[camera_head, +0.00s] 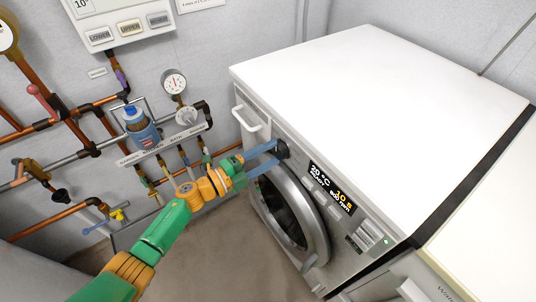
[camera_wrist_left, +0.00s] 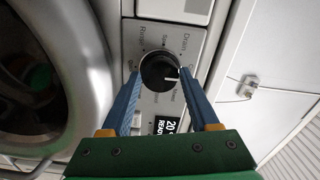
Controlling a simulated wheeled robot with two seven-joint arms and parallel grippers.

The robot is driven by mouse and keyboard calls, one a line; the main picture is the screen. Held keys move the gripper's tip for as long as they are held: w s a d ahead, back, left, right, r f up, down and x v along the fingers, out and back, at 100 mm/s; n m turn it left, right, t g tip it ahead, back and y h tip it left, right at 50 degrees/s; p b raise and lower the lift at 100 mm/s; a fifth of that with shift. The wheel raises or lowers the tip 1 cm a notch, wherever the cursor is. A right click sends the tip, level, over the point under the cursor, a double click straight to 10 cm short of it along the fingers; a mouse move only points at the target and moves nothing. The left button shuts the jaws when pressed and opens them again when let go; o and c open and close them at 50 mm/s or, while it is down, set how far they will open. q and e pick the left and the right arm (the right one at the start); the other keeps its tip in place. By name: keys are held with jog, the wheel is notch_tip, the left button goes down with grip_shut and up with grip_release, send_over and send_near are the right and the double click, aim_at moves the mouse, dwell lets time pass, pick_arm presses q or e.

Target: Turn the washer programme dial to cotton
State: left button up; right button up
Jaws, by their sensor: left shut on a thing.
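The washer (camera_head: 300,190) is a white front-loading machine, with a round door and a control panel on its front. Its black programme dial (camera_head: 281,149) is on the panel, left of the display. In the left wrist view the dial (camera_wrist_left: 160,72) shows a white pointer line, with labels such as Drain and Rinse around it; I cannot make out a cotton label. My left gripper (camera_head: 279,153) reaches in from the left with blue fingers around the dial. In the left wrist view its fingertips (camera_wrist_left: 160,76) are on either side of the dial, shut on it. My right gripper is not in view.
The lit display (camera_head: 332,188) shows 20 °C, beside several buttons. A detergent drawer handle (camera_head: 248,118) is left of the dial. A cream unit (camera_head: 485,220) adjoins the washer at right.

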pick_arm(q)
jog(key=o, duration=1.4)
jog(key=shift+c, duration=0.2)
jog(key=shift+a, duration=0.1)
jog(key=v, duration=0.7)
jog(key=shift+p, duration=0.3)
